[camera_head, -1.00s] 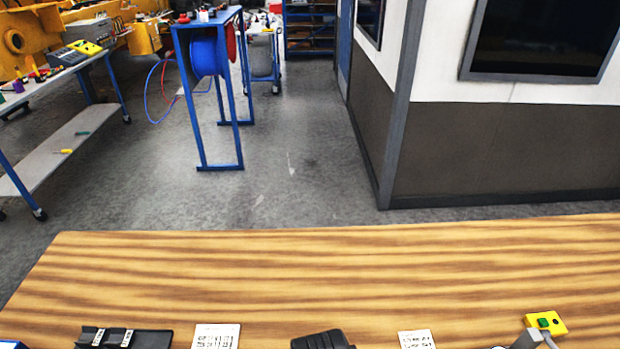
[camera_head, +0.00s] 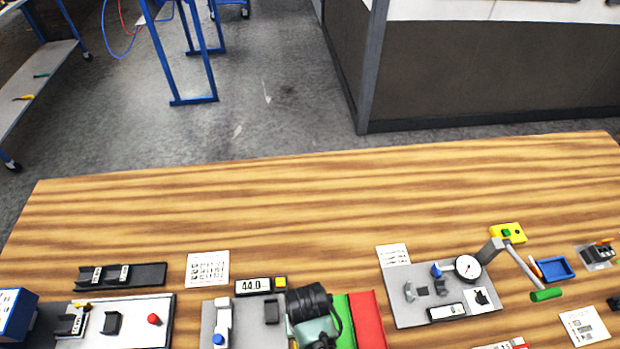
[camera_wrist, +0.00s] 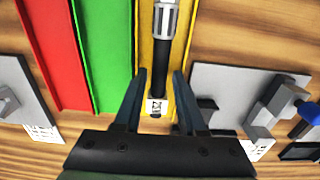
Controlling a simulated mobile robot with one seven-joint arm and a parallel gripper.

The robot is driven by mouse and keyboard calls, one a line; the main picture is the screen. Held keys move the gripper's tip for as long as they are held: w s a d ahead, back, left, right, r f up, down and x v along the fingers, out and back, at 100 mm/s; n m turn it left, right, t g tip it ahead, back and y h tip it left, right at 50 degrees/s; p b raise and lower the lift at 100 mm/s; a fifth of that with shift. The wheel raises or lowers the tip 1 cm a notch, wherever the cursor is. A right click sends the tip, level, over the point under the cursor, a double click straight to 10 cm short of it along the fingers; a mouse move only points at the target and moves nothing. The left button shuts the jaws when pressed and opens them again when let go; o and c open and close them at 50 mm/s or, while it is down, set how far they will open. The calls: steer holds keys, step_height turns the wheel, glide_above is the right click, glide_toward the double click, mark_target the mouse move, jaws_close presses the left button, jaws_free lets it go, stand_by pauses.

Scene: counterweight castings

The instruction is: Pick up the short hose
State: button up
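A black hose-like piece (camera_wrist: 160,65) with a grey ribbed end fitting and a white label lies along a yellow strip (camera_wrist: 148,40) in the wrist view. It may be the short hose; the label is too small to read surely. My gripper (camera_wrist: 160,73) is open, with one finger on each side of the piece and a gap visible on both sides. I cannot tell how far the fingertips are above the strip. In the head view my wrist hides the yellow strip and the piece.
Green (camera_head: 350,318) and red (camera_head: 368,318) strips lie beside the yellow one. A grey plate with a dial gauge (camera_head: 468,268) and a lever with a green handle (camera_head: 546,295) stands to the right. A display reading 44.0 (camera_head: 254,286) is nearby. The back of the wooden bench (camera_head: 300,200) is clear.

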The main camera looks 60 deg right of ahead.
steer(key=shift+d+f, duration=0.1)
steer(key=shift+f, duration=0.55)
steer(key=shift+c, duration=0.3)
jaws_close()
